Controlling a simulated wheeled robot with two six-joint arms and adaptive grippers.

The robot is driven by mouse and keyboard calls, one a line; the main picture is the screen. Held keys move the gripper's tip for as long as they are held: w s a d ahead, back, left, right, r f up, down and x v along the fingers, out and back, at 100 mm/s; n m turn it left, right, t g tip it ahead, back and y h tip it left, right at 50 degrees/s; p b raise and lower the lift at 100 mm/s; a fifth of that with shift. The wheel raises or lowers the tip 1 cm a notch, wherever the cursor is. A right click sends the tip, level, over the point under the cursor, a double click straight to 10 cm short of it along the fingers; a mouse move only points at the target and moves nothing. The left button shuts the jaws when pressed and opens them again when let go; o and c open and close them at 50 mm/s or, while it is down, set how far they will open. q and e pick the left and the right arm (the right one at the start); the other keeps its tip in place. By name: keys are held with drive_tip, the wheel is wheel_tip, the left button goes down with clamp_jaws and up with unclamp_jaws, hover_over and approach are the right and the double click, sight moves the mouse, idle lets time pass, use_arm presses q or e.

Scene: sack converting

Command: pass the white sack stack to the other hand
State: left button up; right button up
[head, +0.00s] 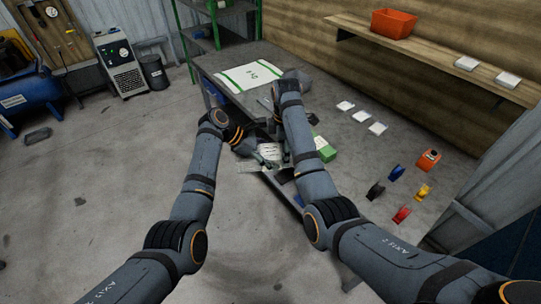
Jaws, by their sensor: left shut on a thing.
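The white sack stack (268,148) is a small white bundle with faint print, low in the middle of the head view near the table's front edge. My left gripper (262,156) is at it and shut on it. Dark gripper and arm parts cover some of the stack. My right arm reaches over the table just right of the stack. Its gripper (272,104) is small and dark, and its fingers cannot be made out clearly.
A flat white sack with green stripes (251,76) lies on the grey table (350,150) at the back. A green and white box (323,149) stands right of my right arm. White pads (362,116) and coloured clamp-like items (401,214) lie to the right. A shelf holds an orange bin (393,23).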

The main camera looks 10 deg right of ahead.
drive_tip(key=o, duration=1.6)
